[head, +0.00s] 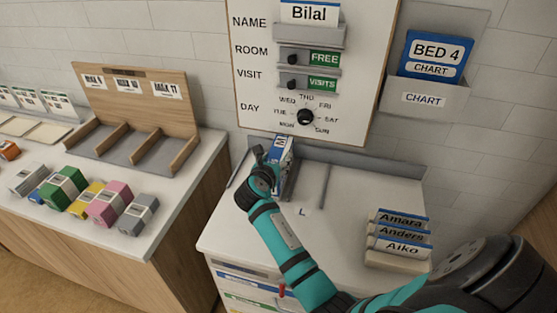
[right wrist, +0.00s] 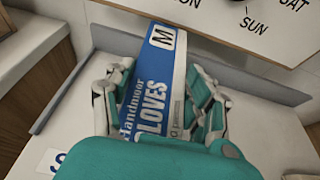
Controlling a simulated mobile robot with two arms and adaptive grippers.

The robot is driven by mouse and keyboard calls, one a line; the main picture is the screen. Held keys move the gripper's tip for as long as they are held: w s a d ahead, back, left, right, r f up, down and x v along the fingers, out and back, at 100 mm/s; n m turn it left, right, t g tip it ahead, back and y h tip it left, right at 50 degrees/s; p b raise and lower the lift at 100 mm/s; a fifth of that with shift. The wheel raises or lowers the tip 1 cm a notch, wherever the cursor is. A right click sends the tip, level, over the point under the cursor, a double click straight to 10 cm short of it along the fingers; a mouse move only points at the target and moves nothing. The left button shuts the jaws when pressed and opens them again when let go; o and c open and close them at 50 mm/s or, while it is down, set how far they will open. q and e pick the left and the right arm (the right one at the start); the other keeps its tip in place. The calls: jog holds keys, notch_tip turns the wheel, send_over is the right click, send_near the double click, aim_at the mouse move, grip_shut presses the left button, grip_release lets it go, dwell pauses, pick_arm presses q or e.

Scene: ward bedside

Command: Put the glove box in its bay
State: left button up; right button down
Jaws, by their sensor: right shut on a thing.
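The glove box (head: 283,149) is blue and white, marked M. The box is over the back of the white cabinet top, near the grey back rail (head: 350,160). Grey dividers (head: 325,187) mark bays there; an L label (head: 302,211) and an S label (right wrist: 52,160) show. The M bay's label is hidden, and I cannot tell whether the box touches the top. My left gripper is out of view.
A white board (head: 255,100) with a dial (head: 305,117) hangs close behind the box. Name blocks (head: 398,240) stand at the right of the cabinet top. A left counter holds a wooden rack (head: 140,100) and several coloured boxes (head: 62,188). The front middle top is clear.

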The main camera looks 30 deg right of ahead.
jog(key=c, duration=0.8)
grip_release()
jog(key=shift+s+d, duration=0.1)
jog(key=shift+d, duration=0.3)
jog(key=shift+o, duration=1)
jog(key=shift+d+f, duration=0.15)
jog(key=shift+d, duration=0.05)
jog(key=shift+o, duration=0.7)
jog(key=shift+w+d+f, duration=0.2)
jog(key=shift+d, duration=0.05)
jog(key=shift+s+a+r, duration=0.25)
jog(key=shift+a, duration=0.4)
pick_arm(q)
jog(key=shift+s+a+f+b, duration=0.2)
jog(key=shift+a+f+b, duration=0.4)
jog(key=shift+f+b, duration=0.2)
pick_arm(e)
jog(key=v, duration=1.1)
jog(key=shift+a, duration=0.15)
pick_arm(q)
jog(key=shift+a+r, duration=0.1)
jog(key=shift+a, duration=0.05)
